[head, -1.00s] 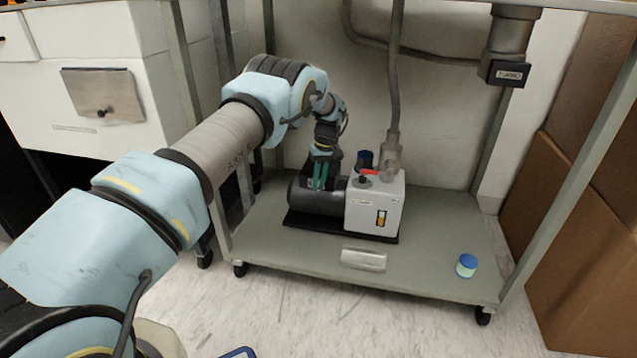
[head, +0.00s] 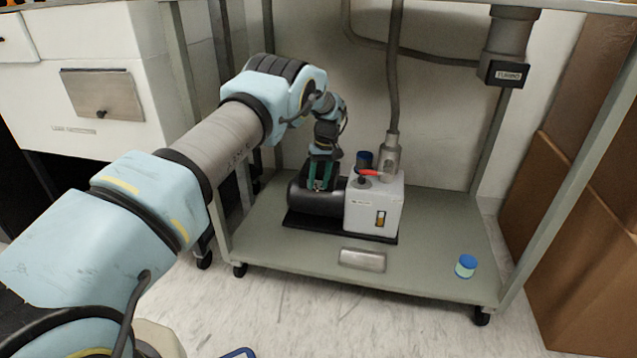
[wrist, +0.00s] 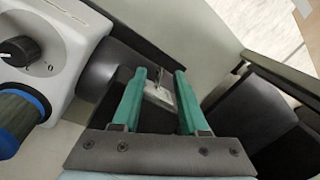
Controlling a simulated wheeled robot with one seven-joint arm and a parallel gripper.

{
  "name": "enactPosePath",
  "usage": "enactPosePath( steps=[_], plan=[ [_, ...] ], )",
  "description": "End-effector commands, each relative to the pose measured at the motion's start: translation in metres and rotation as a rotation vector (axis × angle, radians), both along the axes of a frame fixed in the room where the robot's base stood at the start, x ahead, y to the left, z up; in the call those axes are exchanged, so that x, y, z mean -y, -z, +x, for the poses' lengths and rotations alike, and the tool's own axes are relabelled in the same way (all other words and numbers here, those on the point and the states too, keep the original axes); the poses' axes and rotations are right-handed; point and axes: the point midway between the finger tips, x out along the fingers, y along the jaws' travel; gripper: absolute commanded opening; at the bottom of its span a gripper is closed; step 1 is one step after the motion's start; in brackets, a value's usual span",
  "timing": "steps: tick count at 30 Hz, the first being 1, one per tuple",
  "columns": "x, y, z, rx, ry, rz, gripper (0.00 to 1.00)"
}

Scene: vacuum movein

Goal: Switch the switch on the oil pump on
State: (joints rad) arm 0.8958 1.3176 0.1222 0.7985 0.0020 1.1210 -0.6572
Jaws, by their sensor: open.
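The oil pump has a white box (head: 362,216) with a black motor cylinder (head: 303,201) at its left, on the cart's lower shelf. In the wrist view, a small metal toggle switch (wrist: 158,84) on a light plate (wrist: 160,97) sits on the dark motor part. My gripper (head: 320,186) is over the motor, pointing down. In the wrist view its green fingers (wrist: 160,73) are open, one on each side of the switch, with nothing held. I cannot tell whether a finger touches the switch, or whether it is on or off.
A dark knob (wrist: 18,50) and a blue-ringed black cap (wrist: 20,115) are on the pump beside my gripper. A blue-lidded jar (head: 466,267) stands at the right of the shelf (head: 430,260). Cart posts flank the space.

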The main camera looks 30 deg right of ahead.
Motion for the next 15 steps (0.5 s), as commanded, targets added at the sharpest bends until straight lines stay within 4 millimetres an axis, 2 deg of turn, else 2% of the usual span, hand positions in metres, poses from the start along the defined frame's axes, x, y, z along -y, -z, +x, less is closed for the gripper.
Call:
enactPosePath(
  steps=[9, 15],
  plan=[
    [0.010, -0.062, -0.001, 0.003, 0.000, -0.003, 0.43],
    [0.014, -0.091, -0.003, 0.002, 0.000, -0.001, 0.43]
  ],
)
